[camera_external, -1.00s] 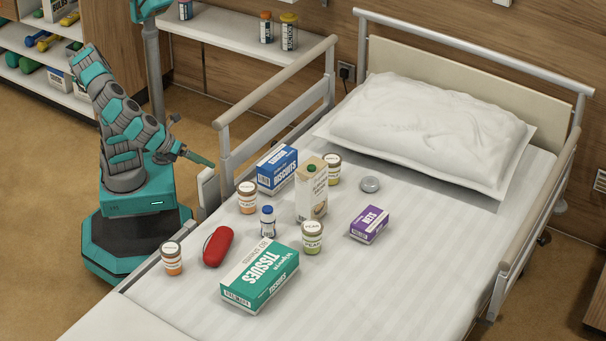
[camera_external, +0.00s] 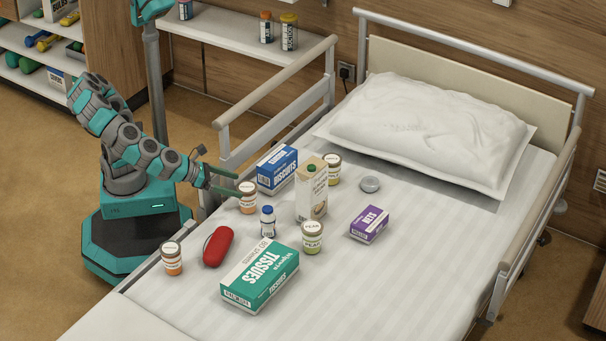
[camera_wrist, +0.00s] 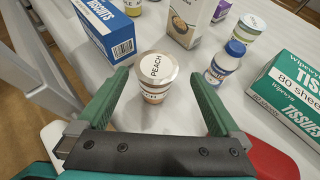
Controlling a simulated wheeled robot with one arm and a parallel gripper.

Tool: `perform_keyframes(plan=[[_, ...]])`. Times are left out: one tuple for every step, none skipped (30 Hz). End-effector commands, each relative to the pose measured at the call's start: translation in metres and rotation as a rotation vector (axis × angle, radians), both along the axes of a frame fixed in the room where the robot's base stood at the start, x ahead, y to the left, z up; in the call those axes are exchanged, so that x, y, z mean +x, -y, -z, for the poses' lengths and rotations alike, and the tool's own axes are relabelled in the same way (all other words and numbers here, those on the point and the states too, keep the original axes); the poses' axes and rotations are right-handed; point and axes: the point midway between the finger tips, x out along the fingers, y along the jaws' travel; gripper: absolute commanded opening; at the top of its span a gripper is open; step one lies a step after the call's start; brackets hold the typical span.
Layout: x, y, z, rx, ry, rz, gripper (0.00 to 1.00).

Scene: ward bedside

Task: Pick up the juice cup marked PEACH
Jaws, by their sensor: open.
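The juice cup marked PEACH (camera_wrist: 156,71) has a pale lid with the word PEACH and an orange-brown band. In the wrist view it stands upright between and just beyond the fingertips of my open gripper (camera_wrist: 160,92). The jaws are apart and hold nothing. I cannot tell whether a finger touches the cup.
The blue biscuits box (camera_external: 277,169) stands close behind the cup. A blue-capped bottle (camera_external: 267,221), a carton (camera_external: 311,190) and a PEAR cup (camera_external: 312,238) are to its right. A red case (camera_external: 218,246) and tissues box (camera_external: 260,275) lie in front. The bed rail (camera_external: 276,84) is nearby.

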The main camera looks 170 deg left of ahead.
Motion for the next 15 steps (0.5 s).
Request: perform_keyframes(plan=[[-0.001,-0.004,0.002,0.001,-0.001,-0.003,1.0],[-0.001,-0.005,0.003,0.001,-0.001,-0.003,1.0],[-0.002,-0.008,0.005,0.001,-0.001,-0.004,1.0],[-0.003,-0.011,0.007,0.001,-0.002,-0.005,1.0],[-0.004,-0.014,0.009,0.001,-0.001,-0.005,1.0],[-0.005,-0.019,0.012,0.0,0.0,-0.004,1.0],[-0.005,-0.023,0.015,-0.001,0.001,-0.005,1.0],[-0.006,-0.027,0.017,0.0,0.0,-0.004,1.0],[-0.007,-0.031,0.02,0.001,-0.001,-0.006,1.0],[-0.007,-0.034,0.021,0.001,-0.001,-0.006,1.0],[-0.006,-0.037,0.023,0.001,-0.001,-0.005,1.0],[-0.006,-0.041,0.025,0.0,-0.001,-0.005,1.0],[-0.006,-0.042,0.026,0.0,0.0,-0.004,1.0],[-0.006,-0.044,0.027,-0.001,-0.001,-0.003,1.0],[-0.005,-0.045,0.028,-0.001,0.0,-0.001,1.0]])
